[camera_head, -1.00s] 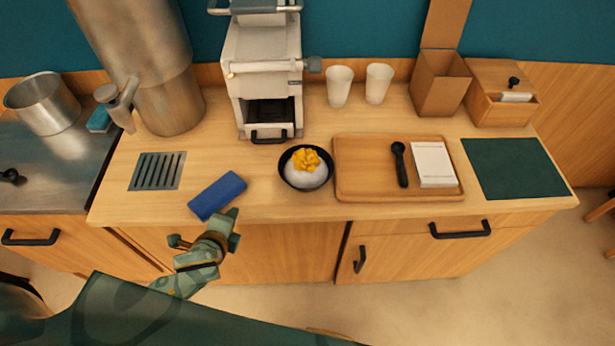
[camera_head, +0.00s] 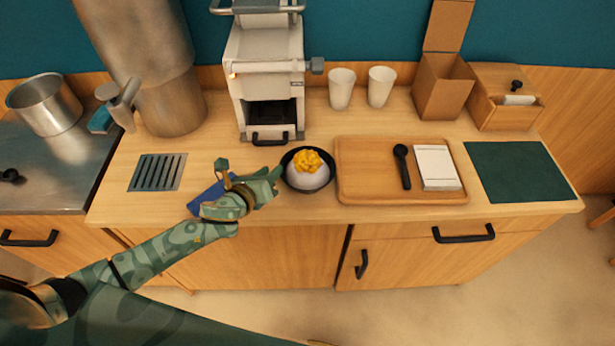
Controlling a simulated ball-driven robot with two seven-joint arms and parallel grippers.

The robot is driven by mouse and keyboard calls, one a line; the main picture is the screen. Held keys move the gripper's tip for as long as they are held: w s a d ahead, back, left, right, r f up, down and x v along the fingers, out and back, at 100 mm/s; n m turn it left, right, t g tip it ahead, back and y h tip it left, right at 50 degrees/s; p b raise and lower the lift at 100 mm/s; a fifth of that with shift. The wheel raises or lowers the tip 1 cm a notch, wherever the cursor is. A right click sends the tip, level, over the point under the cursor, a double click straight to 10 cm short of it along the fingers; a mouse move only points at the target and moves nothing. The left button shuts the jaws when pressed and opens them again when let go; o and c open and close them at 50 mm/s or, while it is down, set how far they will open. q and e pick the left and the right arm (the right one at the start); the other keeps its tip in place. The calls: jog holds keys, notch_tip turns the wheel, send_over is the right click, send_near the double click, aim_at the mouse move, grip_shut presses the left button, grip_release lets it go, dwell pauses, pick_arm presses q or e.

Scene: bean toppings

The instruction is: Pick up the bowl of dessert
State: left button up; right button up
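The bowl of dessert (camera_head: 308,174) is a dark round bowl with a white mound and yellow topping. It stands upright on the wooden counter, left of the tray. My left gripper (camera_head: 249,169) is over the counter just left of the bowl, its two fingers spread apart with nothing held between them. The tip of its right-hand finger is at the bowl's left rim; I cannot tell whether they touch. My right gripper is not in view.
A blue cloth (camera_head: 208,196) lies partly hidden behind my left gripper. A wooden tray (camera_head: 372,184) with a black scoop (camera_head: 402,165) and white pad (camera_head: 437,167) is close right of the bowl. A white machine (camera_head: 265,75) and two cups (camera_head: 342,88) stand behind.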

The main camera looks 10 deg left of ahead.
pick_arm(q)
jog(key=x, duration=0.3)
jog(key=b+x, duration=0.1)
jog(key=x, duration=0.1)
jog(key=shift+w+d+f, duration=0.25)
grip_shut()
jog(key=shift+r, duration=0.1)
